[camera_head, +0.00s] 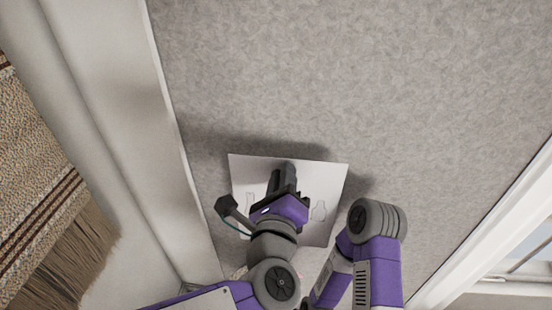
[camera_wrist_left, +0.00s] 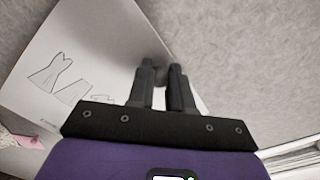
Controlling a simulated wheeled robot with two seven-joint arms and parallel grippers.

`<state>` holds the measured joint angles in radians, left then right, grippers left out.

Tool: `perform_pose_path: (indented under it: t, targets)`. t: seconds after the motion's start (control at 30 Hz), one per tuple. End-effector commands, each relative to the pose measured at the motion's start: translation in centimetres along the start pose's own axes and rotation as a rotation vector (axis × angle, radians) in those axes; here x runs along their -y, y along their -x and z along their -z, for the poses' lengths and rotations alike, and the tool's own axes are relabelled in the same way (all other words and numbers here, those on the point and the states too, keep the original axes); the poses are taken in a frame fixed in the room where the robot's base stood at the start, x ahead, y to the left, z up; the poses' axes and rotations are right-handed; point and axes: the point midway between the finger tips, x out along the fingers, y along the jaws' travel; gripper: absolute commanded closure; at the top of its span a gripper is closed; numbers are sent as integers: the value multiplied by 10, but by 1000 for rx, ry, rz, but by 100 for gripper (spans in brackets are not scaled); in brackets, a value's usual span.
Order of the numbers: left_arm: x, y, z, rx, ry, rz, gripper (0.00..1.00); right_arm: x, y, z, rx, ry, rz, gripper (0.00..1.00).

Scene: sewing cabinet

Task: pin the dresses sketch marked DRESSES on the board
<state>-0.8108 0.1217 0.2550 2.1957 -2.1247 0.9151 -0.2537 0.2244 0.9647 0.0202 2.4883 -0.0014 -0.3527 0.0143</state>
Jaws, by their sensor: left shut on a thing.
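The dresses sketch (camera_head: 331,177) is a white sheet with line drawings of garments, held in front of the grey, felt-like board (camera_head: 350,80). In the left wrist view the sketch (camera_wrist_left: 85,45) shows dress outlines; its small caption is too small to read. My left gripper (camera_head: 286,172) is shut on the sketch near its upper middle edge. The fingers also show in the left wrist view (camera_wrist_left: 170,80), close together at the sheet's edge. The sheet casts a shadow on the board above and to its right, so it looks slightly apart from it. My right gripper is out of view.
White frame strips edge the grey surface at the left (camera_head: 110,90) and lower right (camera_head: 500,220). A fringed brown rug (camera_head: 40,180) lies at far left. A pink item (camera_wrist_left: 28,141) shows at the left wrist view's lower left. The board above the sketch is bare.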

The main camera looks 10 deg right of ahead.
Motion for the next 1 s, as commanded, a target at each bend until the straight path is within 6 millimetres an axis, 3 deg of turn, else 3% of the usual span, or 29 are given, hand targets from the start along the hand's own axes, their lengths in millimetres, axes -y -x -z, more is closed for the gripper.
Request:
perform_pose_path:
  t: [0.17, 0.6, 1.0]
  targets:
    - [4, -4, -1, -2, 2, 8, 100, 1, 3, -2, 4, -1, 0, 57]
    - [3, -39, -1, -1, 2, 4, 100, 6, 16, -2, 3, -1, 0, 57]
    - [2, -66, 0, 0, 4, 5, 100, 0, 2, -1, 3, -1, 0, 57]
